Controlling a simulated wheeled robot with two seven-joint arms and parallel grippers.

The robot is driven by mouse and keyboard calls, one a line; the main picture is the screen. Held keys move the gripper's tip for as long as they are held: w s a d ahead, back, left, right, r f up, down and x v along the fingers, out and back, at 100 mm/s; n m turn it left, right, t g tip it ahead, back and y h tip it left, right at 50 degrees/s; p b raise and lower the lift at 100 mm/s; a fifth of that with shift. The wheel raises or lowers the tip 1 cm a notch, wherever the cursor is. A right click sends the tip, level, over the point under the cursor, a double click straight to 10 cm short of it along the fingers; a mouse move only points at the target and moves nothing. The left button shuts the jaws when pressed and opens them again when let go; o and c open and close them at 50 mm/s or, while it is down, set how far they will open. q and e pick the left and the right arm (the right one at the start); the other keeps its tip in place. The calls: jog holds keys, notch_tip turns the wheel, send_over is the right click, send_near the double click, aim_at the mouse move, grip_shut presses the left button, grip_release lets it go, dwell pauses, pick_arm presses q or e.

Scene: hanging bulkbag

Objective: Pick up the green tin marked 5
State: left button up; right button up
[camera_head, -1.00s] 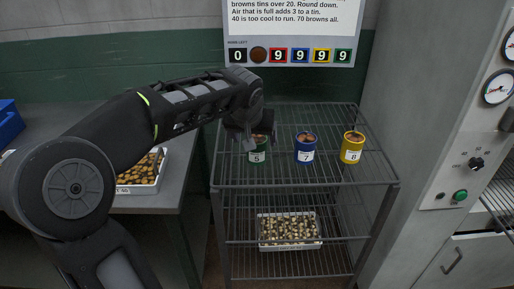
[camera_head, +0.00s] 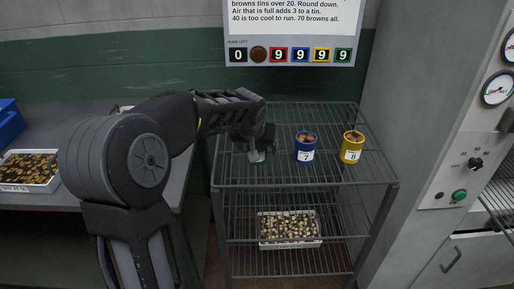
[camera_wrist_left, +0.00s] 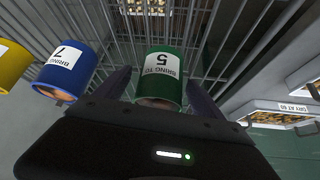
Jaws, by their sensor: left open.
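The green tin marked 5 (camera_wrist_left: 163,88) shows in the left wrist view with its label reading upside down. It stands on the top shelf of the wire rack. My left gripper (camera_head: 258,146) is low over it in the head view and hides most of it. In the left wrist view the dark fingers stand open, one on each side of the tin. I cannot tell whether they touch it. My right gripper is not in view.
A blue tin marked 7 (camera_head: 305,147) stands just right of the gripper, with a yellow tin marked 8 (camera_head: 351,147) beyond it. A tray of pieces (camera_head: 290,243) sits on the lower shelf. Another tray (camera_head: 29,187) lies on the left bench. A grey machine (camera_head: 440,130) stands at right.

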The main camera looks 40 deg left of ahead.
pick_arm(q)
jog(key=shift+w+a+f, duration=0.1)
jog(key=shift+f, duration=0.05)
jog(key=shift+c, duration=0.3)
jog(key=c, duration=1.5)
